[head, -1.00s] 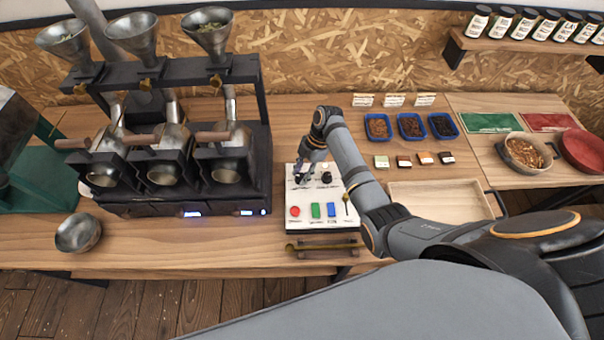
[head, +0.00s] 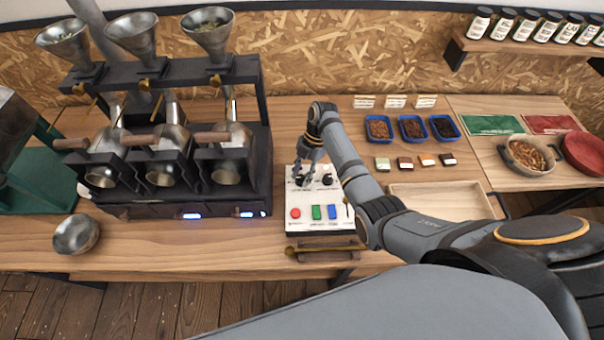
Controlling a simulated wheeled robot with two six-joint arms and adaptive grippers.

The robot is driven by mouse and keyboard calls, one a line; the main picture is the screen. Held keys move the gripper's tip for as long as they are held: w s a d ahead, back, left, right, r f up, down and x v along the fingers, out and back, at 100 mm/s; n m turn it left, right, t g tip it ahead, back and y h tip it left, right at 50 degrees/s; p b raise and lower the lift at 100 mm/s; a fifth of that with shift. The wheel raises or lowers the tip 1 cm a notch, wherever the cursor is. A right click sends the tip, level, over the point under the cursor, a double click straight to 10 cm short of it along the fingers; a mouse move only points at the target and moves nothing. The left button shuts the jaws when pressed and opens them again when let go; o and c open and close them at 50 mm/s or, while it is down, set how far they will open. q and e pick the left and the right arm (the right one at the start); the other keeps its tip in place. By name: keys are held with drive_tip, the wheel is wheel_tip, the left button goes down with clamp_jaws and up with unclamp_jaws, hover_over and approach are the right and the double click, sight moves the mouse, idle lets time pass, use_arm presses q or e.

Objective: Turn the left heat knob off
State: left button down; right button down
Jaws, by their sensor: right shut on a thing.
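A white control panel (head: 296,225) lies on the wooden table, left of my right arm. My right gripper (head: 303,178) points down at its upper left and is shut on the left heat knob, which it mostly hides. A second black knob (head: 327,179) sits just right of the gripper, untouched. Below the knobs are a red button (head: 295,213), a green switch (head: 316,212), a blue switch (head: 332,212) and a small lever at the right edge. The left knob's pointing direction is hidden. My left gripper is not in view.
A black roaster with several drums (head: 228,168) stands left of the panel. A steel bowl (head: 76,234) is at the front left. Blue bean trays (head: 411,128) and a wooden tray (head: 440,199) lie to the right. A wooden-handled tool (head: 326,249) lies before the panel.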

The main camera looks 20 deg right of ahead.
drive_tip(key=c, duration=1)
unclamp_jaws()
drive_tip(key=shift+o, duration=0.2)
drive_tip(key=shift+w+d+r, duration=0.15)
drive_tip(key=shift+r, duration=0.25)
drive_tip(key=v, duration=0.6)
drive_tip(key=shift+r, duration=0.35)
drive_tip(key=shift+d, duration=0.1)
